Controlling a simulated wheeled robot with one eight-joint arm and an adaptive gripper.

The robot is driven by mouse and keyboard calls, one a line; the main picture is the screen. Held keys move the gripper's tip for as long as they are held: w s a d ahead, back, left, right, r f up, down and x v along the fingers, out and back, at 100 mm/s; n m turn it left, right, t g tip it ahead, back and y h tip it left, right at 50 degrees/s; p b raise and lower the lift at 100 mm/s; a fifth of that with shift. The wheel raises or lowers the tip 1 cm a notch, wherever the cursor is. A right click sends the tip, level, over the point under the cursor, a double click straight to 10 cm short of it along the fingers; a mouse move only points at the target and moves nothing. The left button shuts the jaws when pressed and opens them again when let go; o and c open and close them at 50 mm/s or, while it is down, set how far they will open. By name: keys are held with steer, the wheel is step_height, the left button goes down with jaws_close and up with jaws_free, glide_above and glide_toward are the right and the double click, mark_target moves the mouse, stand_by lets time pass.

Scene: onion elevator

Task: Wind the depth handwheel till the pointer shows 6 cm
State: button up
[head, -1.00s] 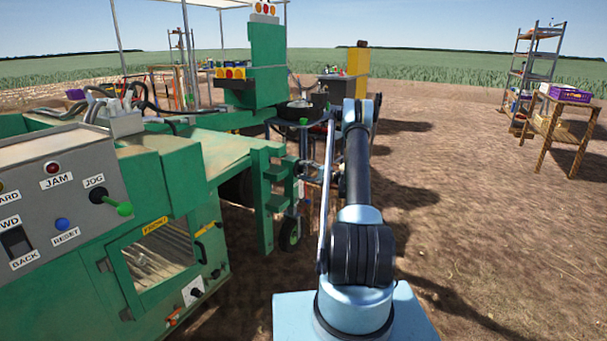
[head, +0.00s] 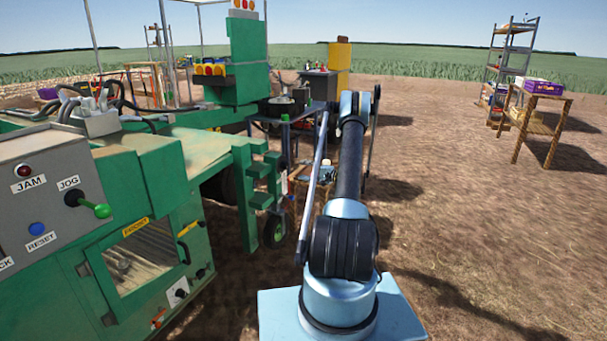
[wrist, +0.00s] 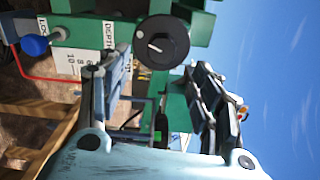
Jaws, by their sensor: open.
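In the wrist view, which is turned on its side, a round black handwheel (wrist: 161,43) with a pale mark sits on a green panel at the top. A white DEPTH label (wrist: 109,36) is beside it on the left. A white scale plate (wrist: 72,65) with figures shows partly; my left finger covers part of it and I cannot make out the pointer's reading. My gripper (wrist: 160,65) is open and empty, its fingers apart with the handwheel ahead between their tips. Contact cannot be seen. In the head view the gripper is hidden beyond my arm.
A blue knob (wrist: 35,45) and a LOCK label stand left of the scale. In the head view the green machine (head: 165,190) with its steps fills the left. A wooden table (head: 540,98) and metal shelf (head: 508,65) stand far right. Open soil lies right of my arm.

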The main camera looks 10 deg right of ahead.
steer(key=n, duration=1.8)
glide_toward(287, 166)
steer(key=x, duration=1.1)
steer(key=shift+w+f, duration=0.15)
steer(key=shift+w, duration=0.05)
steer(key=c, duration=1.1)
